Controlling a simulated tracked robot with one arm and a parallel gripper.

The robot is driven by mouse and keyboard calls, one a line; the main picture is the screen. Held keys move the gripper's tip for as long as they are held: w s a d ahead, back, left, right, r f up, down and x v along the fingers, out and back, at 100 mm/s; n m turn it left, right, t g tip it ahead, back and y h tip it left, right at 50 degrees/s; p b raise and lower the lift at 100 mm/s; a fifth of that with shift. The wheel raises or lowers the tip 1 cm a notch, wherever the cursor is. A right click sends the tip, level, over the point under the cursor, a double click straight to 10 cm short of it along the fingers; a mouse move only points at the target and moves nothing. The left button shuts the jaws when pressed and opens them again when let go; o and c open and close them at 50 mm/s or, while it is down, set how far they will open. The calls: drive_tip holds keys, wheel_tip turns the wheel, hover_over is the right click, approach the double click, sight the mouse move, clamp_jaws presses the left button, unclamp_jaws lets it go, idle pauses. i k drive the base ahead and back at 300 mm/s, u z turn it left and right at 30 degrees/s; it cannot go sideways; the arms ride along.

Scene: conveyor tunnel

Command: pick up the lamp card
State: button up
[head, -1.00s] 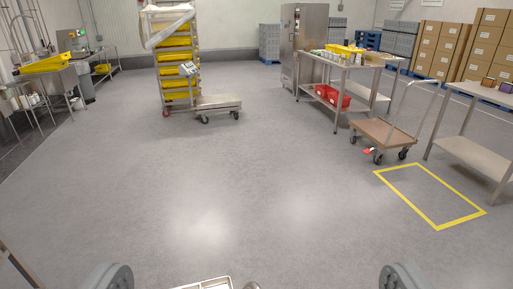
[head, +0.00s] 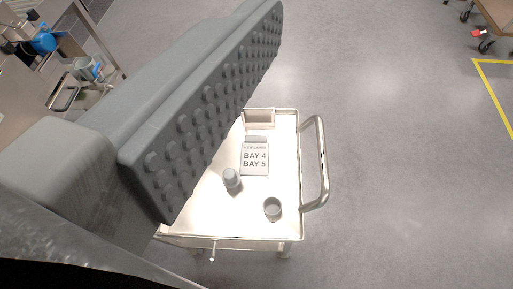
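The lamp card (head: 255,158), a pale card with dark print reading "BAY 4" and "BAY 5" under a smaller heading, is on the top of a pale metal cart (head: 285,135). A darker strip or clip shows at its upper edge. One finger of my gripper (head: 213,113) fills the upper left of the head view. Its studded inner pad is bare, so the gripper is open. It is close to the camera and to the left of the card, not seen touching it. The other finger is out of view. The finger hides the cart's left side.
A small grey domed object (head: 231,179) and a grey cup (head: 272,208) stand on the cart below the card. A small box-like holder (head: 259,117) is at its far edge. The cart's handle (head: 322,165) sticks out right. Open floor (head: 400,170) lies right; a metal table (head: 75,25) stands upper left.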

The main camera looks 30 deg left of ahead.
sight(254, 159)
drive_tip(key=u, duration=2.35)
drive_tip(key=k, duration=0.5)
drive_tip(key=z, duration=1.8)
drive_tip(key=i, duration=1)
drive_tip(key=z, duration=0.05)
